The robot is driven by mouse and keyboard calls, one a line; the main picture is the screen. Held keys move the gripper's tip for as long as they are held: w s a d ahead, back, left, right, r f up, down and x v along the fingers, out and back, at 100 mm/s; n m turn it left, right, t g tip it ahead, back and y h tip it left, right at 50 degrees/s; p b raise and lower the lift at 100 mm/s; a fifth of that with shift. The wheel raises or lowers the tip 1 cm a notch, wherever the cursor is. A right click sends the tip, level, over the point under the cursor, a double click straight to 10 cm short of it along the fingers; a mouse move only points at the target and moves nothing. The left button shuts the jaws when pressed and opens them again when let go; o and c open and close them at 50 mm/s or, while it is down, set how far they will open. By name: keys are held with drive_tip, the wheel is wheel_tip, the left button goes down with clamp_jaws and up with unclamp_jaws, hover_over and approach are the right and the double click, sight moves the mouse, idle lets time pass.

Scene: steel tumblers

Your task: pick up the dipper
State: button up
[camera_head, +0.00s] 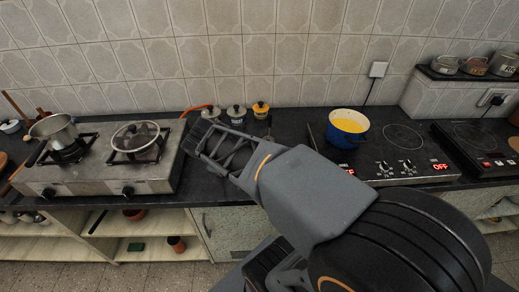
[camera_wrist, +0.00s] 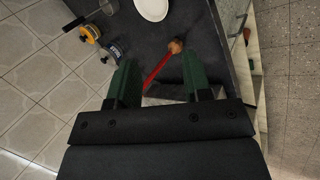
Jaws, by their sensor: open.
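In the wrist view a thin red rod with a rounded brown end (camera_wrist: 175,46) lies on the dark counter. I cannot tell how far above the rod the fingers are. In the head view my gripper (camera_head: 192,137) is over the counter just right of the gas stove, and the rod is not seen, probably hidden by my arm.
A yellow jar (camera_head: 261,110) and steel jar (camera_head: 236,114) stand by the wall. A white oval dish (camera_wrist: 152,8) lies beyond the rod. The gas stove (camera_head: 60,180) with pans is left; a blue pot (camera_head: 347,140) stands right. The counter's front edge is near the rod.

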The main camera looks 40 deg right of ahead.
drive_tip(key=w+d+f+n+h+b, duration=0.4)
drive_tip(key=d+f+n+h+b, duration=0.25)
drive_tip(key=d, duration=0.45)
drive_tip(key=n+t+h+b, duration=0.2)
drive_tip(key=n+h+b, duration=0.3)
drive_tip(key=n, duration=0.4)
approach(270, 125)
wheel_tip(270, 125, up, 3)
drive_tip(key=s+a, duration=0.1)
drive_tip(key=a, duration=0.2)
drive_tip(key=shift+n+t, duration=0.35)
drive_tip(key=shift+t, duration=0.05)
drive_tip(key=x, duration=0.7)
drive_tip(key=shift+w+d+r, duration=0.1)
drive_tip(key=shift+d+r, duration=0.05)
drive_tip(key=shift+d, duration=0.15)
drive_tip(key=shift+x, duration=3.15)
drive_tip(key=shift+w, duration=0.1)
drive_tip(key=shift+c, duration=0.3)
clamp_jaws()
